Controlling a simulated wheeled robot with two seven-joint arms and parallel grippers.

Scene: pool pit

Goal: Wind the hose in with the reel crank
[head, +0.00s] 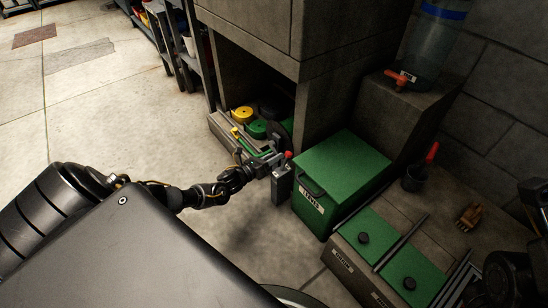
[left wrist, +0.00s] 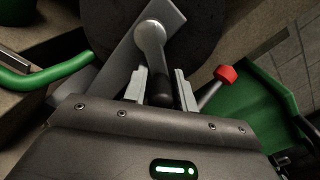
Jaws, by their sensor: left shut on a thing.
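A grey flat crank arm (left wrist: 124,62) with a round metal hub runs behind the fingers. A piece of green hose (left wrist: 45,82) curves in at the left. A red-tipped lever (left wrist: 226,74) stands just right of the fingers. My right gripper's fingers do not show.
A green lidded box (head: 342,170) stands close right of the left gripper. Yellow and green round items (head: 243,114) sit in the opening. The floor at left is clear.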

